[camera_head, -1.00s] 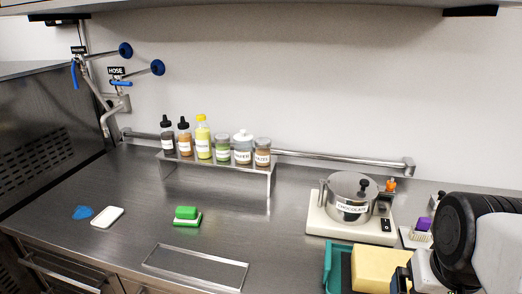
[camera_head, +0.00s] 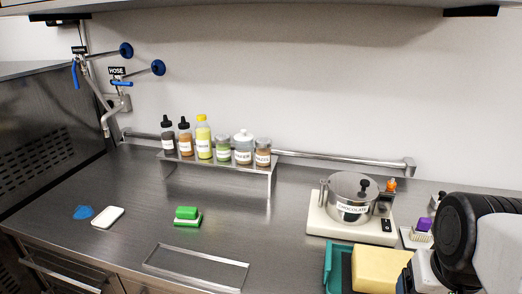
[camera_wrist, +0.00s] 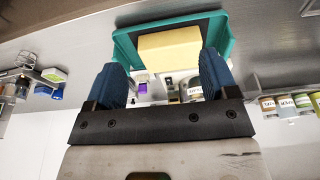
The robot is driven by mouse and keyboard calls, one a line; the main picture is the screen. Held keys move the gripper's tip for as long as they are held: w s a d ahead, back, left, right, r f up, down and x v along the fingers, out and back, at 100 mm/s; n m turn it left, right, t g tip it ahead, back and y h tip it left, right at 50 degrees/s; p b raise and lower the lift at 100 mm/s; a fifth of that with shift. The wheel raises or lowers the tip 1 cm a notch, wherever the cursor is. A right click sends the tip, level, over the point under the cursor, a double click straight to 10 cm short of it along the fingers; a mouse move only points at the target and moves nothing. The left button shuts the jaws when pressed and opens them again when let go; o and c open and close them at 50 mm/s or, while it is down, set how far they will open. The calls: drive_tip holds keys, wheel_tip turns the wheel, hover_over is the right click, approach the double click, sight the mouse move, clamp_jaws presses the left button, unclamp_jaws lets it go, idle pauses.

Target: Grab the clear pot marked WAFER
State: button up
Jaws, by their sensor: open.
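Small labelled bottles and clear pots stand in a row on a raised steel rack (camera_head: 268,180) at the back of the counter. The pale-lidded clear pot (camera_head: 243,150) is second from the right end, between a green-filled pot (camera_head: 222,150) and a brown-filled pot (camera_head: 263,153). The labels are too small to read with certainty, so I cannot be sure which is marked WAFER. Some pots also show at the right edge of the wrist view. My gripper (camera_wrist: 163,64) is open and empty, its blue fingers apart, far to the right of the rack.
A teal tray (camera_wrist: 222,40) holding a yellow block (camera_wrist: 168,52) lies beyond my fingertips. A pot labelled CHOCOLATE (camera_head: 350,195) sits on a white scale (camera_head: 318,225). A green sponge (camera_head: 187,213) lies mid-counter. Counter before the rack is mostly clear.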

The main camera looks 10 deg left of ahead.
drive_tip(key=shift+r, duration=0.15)
drive_tip(key=w+v, duration=0.1)
drive_tip(key=v, duration=0.3)
drive_tip(key=w+a+r+n+t+y, duration=0.1)
drive_tip(key=w+a+r+t, duration=0.15)
drive_tip(key=w+a, duration=0.4)
drive_tip(key=w+a+r+n+t+y, duration=0.1)
drive_tip(key=w+a+r+t+y, duration=0.2)
drive_tip(key=w, duration=0.7)
drive_tip(key=w+a+r+t, duration=0.1)
drive_tip(key=w+a+r, duration=0.1)
drive_tip(key=w+a, duration=0.5)
drive_tip(key=m+t+h, duration=0.6)
drive_tip(key=t+h, duration=0.2)
drive_tip(key=h, duration=0.2)
hover_over(238, 149)
drive_tip(key=v, duration=0.5)
wheel_tip(238, 149, down, 7)
wheel_tip(238, 149, down, 9)
drive_tip(key=shift+r, duration=0.1)
drive_tip(key=shift+f, duration=0.55)
